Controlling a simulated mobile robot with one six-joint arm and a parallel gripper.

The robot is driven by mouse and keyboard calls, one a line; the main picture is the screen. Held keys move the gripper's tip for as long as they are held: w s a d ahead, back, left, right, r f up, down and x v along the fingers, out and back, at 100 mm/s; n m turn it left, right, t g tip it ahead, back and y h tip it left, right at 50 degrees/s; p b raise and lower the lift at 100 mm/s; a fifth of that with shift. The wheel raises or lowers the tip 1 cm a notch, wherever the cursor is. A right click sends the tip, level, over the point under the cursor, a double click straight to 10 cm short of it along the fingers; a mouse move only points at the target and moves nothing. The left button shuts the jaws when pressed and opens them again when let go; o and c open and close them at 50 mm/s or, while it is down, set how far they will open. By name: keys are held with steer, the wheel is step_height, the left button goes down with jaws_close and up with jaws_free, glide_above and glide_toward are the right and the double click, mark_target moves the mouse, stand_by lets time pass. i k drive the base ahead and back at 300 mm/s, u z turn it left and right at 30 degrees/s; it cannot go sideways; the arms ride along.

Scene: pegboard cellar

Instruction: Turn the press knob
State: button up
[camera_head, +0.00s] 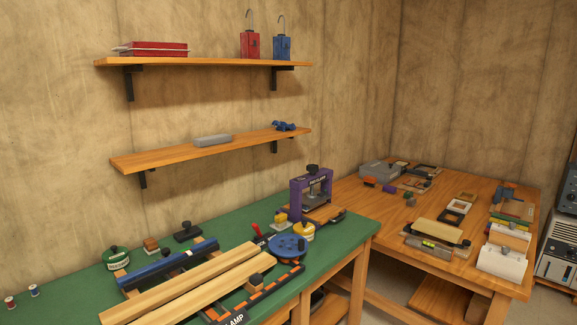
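The purple press (298,197) stands upright near the far end of the green-topped bench. Its black knob (312,169) sits on top of the frame's crossbar. The press has a wooden base (325,212) and a dark plate inside its frame. Which way the knob is turned is too small to tell. My gripper is not in view.
The green bench (345,240) holds long wooden strips (190,285), a blue bar (165,264), a blue round disc (287,247) and a yellow tin (303,232) near the press. A wooden table (380,210) with several items stands right. Two shelves (205,62) hang above.

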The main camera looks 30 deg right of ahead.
mark_target(312, 168)
steer(key=u, duration=0.45)
steer(key=k, duration=1.25)
steer(key=z, duration=1.2)
steer(key=i, duration=1)
steer(key=u, duration=0.15)
